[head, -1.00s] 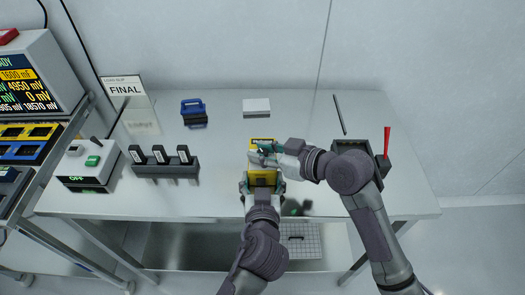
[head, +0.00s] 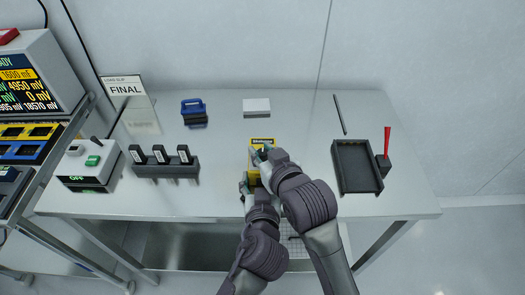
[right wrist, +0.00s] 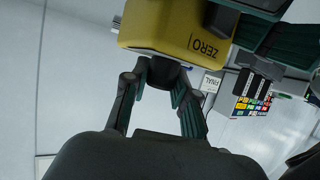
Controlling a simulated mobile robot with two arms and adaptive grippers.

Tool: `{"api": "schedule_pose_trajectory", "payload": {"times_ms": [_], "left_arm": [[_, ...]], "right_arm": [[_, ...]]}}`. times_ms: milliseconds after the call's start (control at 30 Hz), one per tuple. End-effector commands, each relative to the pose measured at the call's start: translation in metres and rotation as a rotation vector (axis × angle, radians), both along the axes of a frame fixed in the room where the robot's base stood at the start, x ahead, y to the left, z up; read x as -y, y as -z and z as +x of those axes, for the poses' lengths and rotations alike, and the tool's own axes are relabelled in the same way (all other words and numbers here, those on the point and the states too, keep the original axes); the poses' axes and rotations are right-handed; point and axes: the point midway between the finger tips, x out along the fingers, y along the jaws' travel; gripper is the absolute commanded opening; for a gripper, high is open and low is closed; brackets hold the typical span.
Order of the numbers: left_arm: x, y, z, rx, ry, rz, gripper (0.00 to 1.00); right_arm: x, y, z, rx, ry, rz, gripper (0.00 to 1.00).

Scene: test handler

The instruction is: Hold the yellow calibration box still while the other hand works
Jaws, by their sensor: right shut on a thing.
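The yellow calibration box (head: 261,141) stands near the front middle of the table. In the right wrist view its yellow body (right wrist: 175,25) fills the top, with the word ZERO and a dark knob (right wrist: 165,74) on its near face. My right gripper (head: 259,156) is over the box and hides part of it. In the right wrist view my right gripper (right wrist: 160,80) has its fingertips shut on the knob. My left gripper (head: 246,186) is at the box's near left side. Its dark green fingers (right wrist: 275,25) show against the box in the right wrist view, apparently closed on it.
A black tray (head: 341,151) and a red-handled tool (head: 387,143) stand at right. A dark rack (head: 166,169) with upright modules and a white switch unit (head: 89,166) stand at left.

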Motion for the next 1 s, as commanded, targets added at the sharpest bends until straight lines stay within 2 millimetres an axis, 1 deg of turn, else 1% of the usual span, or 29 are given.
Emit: {"api": "schedule_pose_trajectory", "payload": {"times_ms": [367, 400, 533, 833, 933, 1000], "left_arm": [[0.002, -0.001, 0.0, 0.002, 0.004, -0.002, 0.48], [0.002, -0.001, 0.0, 0.002, 0.004, -0.002, 0.48], [0.001, -0.001, 0.0, 0.002, 0.004, -0.002, 0.48], [0.0, -0.001, 0.0, 0.002, 0.001, -0.001, 0.48], [0.0, -0.001, 0.0, 0.001, 0.001, 0.0, 0.48], [0.0, -0.001, 0.0, 0.001, 0.001, 0.0, 0.48]], "right_arm": [[0.0, 0.002, 0.0, -0.004, 0.004, -0.003, 0.0], [0.0, 0.002, 0.0, -0.004, 0.004, -0.003, 0.32], [0.0, 0.001, 0.0, -0.003, 0.003, -0.003, 0.54], [0.001, 0.0, -0.001, 0.0, 0.003, -0.001, 0.54], [0.003, -0.002, -0.007, -0.001, 0.003, -0.002, 0.54], [0.007, -0.006, -0.016, 0.0, 0.003, -0.001, 0.54]]}}
